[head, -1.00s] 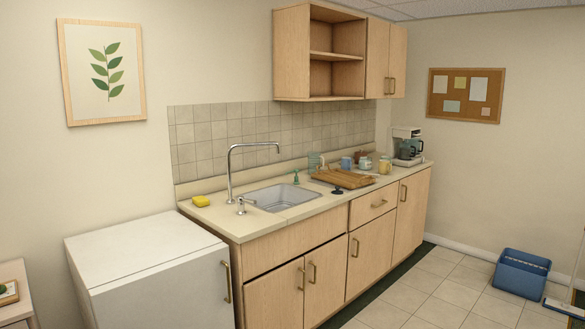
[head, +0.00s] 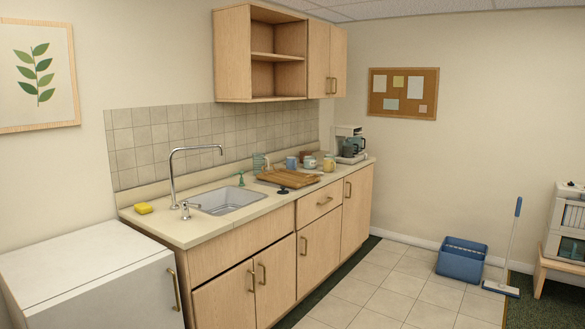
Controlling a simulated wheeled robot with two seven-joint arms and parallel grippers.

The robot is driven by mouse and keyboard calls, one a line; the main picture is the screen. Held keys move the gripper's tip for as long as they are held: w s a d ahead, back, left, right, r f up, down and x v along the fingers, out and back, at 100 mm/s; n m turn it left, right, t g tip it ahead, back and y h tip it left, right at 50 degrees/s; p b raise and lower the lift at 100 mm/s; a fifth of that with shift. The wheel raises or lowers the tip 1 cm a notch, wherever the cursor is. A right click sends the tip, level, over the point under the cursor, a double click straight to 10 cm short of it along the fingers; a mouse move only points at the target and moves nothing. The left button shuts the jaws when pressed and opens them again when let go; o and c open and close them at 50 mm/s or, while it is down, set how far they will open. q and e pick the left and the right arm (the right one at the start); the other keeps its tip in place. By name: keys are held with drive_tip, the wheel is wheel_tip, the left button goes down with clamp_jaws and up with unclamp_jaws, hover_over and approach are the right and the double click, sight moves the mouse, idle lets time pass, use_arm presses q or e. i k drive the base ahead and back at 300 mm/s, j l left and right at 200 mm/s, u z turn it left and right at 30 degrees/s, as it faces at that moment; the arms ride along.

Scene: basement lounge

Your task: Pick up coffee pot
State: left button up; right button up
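The coffee pot (head: 351,148) is a dark glass carafe. It sits in a white coffee maker (head: 347,132) at the far end of the kitchen counter (head: 190,232), near the corner of the room. It is small in the view, so its handle is hard to make out. Neither of my grippers shows in the head view.
On the counter are a sink (head: 222,201), a yellow sponge (head: 144,208), a wooden board (head: 288,178) and several mugs and jars. A white fridge (head: 80,270) stands at the near left. The tiled floor (head: 375,290) is clear.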

sight(349, 146)
drive_tip(key=i+l, duration=0.15)
drive_tip(key=i, duration=3.9)
drive_tip(key=l+z, duration=0.05)
drive_tip(key=l, duration=0.1)
